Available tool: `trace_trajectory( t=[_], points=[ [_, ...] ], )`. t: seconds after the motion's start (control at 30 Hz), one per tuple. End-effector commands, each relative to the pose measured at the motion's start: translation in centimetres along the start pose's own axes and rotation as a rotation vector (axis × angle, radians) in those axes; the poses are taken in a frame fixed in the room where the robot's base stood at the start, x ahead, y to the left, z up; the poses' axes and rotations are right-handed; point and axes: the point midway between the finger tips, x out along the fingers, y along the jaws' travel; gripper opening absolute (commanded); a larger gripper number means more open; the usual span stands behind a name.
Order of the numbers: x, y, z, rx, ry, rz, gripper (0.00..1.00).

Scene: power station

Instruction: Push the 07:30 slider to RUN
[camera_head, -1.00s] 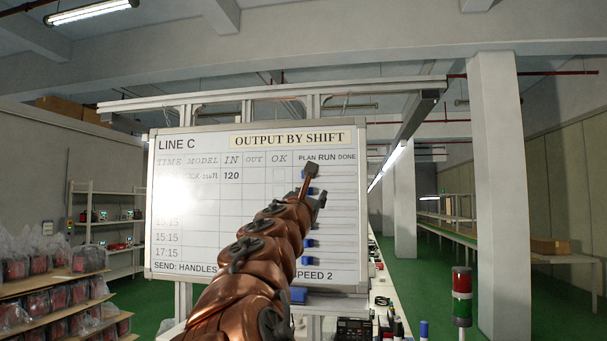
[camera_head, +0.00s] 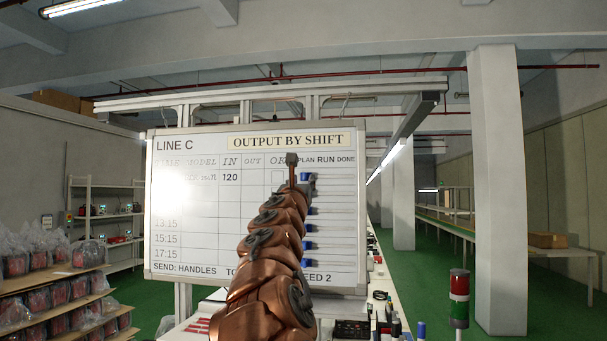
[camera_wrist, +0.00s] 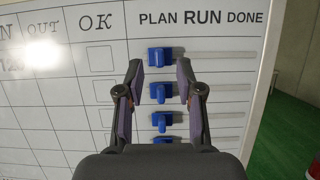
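The whiteboard (camera_head: 200,205) stands ahead with a column of blue sliders under the PLAN, RUN and DONE headings. The top slider (camera_wrist: 159,60) sits at the left end of its track, under PLAN; it also shows in the head view (camera_head: 307,177). Glare washes out the first row's time label, so I cannot read 07:30. My gripper (camera_wrist: 160,72) is open and empty in the wrist view. Its fingertips are spread left and right, just below the top slider and either side of its column. Contact with the board cannot be told.
More blue sliders, including the second (camera_wrist: 160,93) and third (camera_wrist: 161,122), sit below at the left of their tracks. A red and green signal light (camera_head: 459,298) stands at the lower right. Bagged goods on a shelf (camera_head: 50,290) stand at the left.

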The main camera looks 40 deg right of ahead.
Motion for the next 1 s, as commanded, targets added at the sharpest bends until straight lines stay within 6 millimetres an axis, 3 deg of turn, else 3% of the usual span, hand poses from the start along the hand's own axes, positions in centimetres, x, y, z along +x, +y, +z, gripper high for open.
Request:
trace_trajectory(
  t=[0.3,0.63,1.0],
  points=[
    [2.6,0.1,0.2,0.001,-0.001,0.003,0.36],
    [2.7,0.1,0.1,0.001,-0.001,0.001,0.36],
    [2.7,0.0,0.1,0.001,-0.002,0.001,0.0]
  ],
)
